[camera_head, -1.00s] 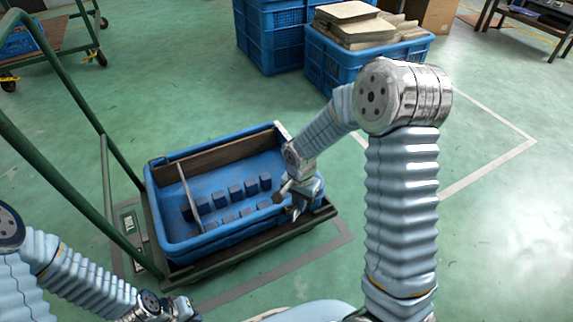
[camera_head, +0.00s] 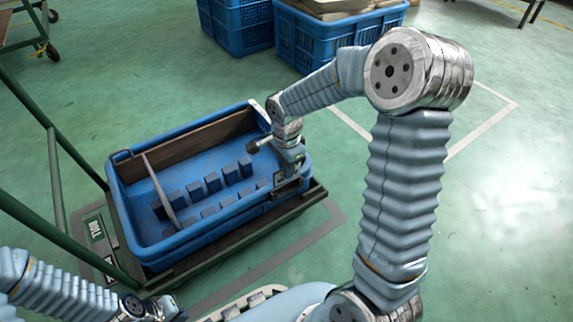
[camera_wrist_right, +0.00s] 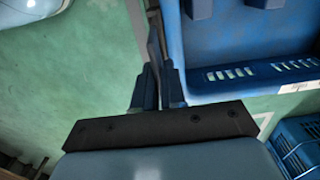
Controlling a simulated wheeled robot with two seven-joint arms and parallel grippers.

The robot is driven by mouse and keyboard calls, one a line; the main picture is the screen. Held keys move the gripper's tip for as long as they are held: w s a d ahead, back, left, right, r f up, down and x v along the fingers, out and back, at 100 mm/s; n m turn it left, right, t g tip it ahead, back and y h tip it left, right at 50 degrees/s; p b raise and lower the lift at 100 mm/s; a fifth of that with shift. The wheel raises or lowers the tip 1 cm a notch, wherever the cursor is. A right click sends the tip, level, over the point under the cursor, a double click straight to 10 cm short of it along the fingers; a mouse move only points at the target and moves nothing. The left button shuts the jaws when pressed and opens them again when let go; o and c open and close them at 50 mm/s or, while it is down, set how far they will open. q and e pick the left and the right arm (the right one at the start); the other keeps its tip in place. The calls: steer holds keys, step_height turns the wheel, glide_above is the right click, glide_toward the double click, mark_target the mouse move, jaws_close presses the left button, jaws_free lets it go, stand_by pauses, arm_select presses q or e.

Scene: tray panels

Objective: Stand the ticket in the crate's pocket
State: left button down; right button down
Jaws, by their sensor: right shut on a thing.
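The blue crate (camera_head: 132,235) stands on a dark green cart. My right gripper (camera_head: 289,180) is at the outside of the crate's right end, pointing down. In the right wrist view its fingers (camera_wrist_right: 158,88) are shut on a thin dark strip, the ticket (camera_wrist_right: 154,42), seen nearly edge-on. It hangs beside the crate wall (camera_wrist_right: 235,88); I cannot tell whether they touch. The pocket cannot be made out clearly. My left gripper (camera_head: 165,307) is low at the left, away from the crate; its opening is too small to tell.
Several dark blue blocks (camera_head: 214,183) stand in rows inside the crate, with a bar (camera_head: 160,192) across it. The cart's green rail (camera_head: 57,185) rises at the left. Blue baskets (camera_head: 310,45) stand behind. The green floor to the right is free.

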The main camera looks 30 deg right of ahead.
steer(key=shift+f, duration=0.35)
steer(key=shift+f+b, duration=0.85)
steer(key=shift+f, duration=0.4)
steer(key=shift+f, duration=0.1)
steer(key=shift+f, duration=0.5)
steer(key=c, duration=1.7)
jaws_free()
steer(key=shift+f, duration=0.15)
steer(key=o, duration=0.6)
